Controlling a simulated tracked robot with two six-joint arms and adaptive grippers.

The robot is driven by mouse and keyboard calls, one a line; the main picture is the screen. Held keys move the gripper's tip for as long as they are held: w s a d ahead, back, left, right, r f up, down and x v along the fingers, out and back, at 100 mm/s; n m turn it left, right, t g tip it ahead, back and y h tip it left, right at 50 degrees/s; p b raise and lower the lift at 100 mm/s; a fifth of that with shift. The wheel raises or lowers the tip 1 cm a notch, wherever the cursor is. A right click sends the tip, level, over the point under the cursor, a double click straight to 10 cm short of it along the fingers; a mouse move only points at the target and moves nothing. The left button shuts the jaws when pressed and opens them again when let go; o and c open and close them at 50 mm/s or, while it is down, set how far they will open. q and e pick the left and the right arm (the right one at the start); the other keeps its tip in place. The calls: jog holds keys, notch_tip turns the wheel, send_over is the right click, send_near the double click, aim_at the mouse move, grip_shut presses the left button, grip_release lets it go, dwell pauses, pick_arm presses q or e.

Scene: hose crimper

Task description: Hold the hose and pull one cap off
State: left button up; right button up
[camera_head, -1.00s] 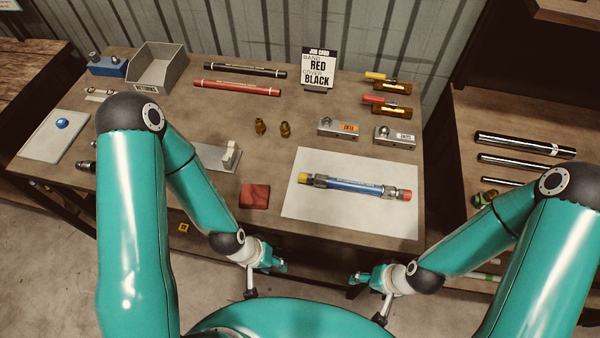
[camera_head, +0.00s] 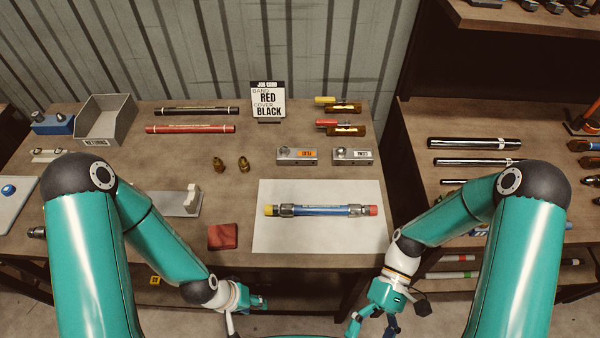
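The blue hose (camera_head: 320,210) lies flat on a white sheet (camera_head: 350,238), with metal fittings at both ends. A yellow cap (camera_head: 268,210) is on its left end and a red cap (camera_head: 373,210) on its right end. My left gripper (camera_head: 246,314) is below and left of the sheet, off the table's front edge, with its fingers apart and nothing between them. My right gripper (camera_head: 373,327) is below the sheet's right side, also off the front edge, fingers apart and empty. Neither gripper touches the hose.
A red block (camera_head: 223,236) lies left of the sheet. Two brass fittings (camera_head: 243,164), metal blocks (camera_head: 297,156) and a job card (camera_head: 268,102) stand behind. A grey bin (camera_head: 107,120) is at back left. A shelf table with dark rods (camera_head: 473,143) stands at right.

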jog(key=w+d+r+n+g+h, duration=0.2)
jog(key=w+d+r+n+g, duration=0.15)
jog(key=r+n, duration=0.4)
jog(key=w+a+n+t+h, duration=0.1)
jog(key=w+a+n+t, duration=0.1)
jog(key=w+n, duration=0.2)
jog(key=w+a+n+t+h, duration=0.2)
jog(key=w+a+n, duration=0.1)
jog(key=w, duration=0.3)
jog(key=w+a+n+t+h, duration=0.1)
jog(key=w+a+n+t, duration=0.2)
jog(key=w+n, duration=0.2)
jog(key=shift+w+n, duration=0.15)
jog(key=shift+n, duration=0.4)
jog(key=w+a+r+n+t, duration=0.4)
jog(key=w+a+n, duration=0.2)
jog(key=a, duration=0.2)
jog(key=w+a+r+n+t, duration=0.3)
jog(key=w+a+n+t, duration=0.2)
jog(key=w+a+n, duration=0.15)
jog(key=shift+g, duration=0.25)
jog(key=f, duration=1.1)
jog(key=shift+s+a, duration=0.15)
jog(key=shift+a, duration=0.15)
jog(key=shift+c, duration=0.2)
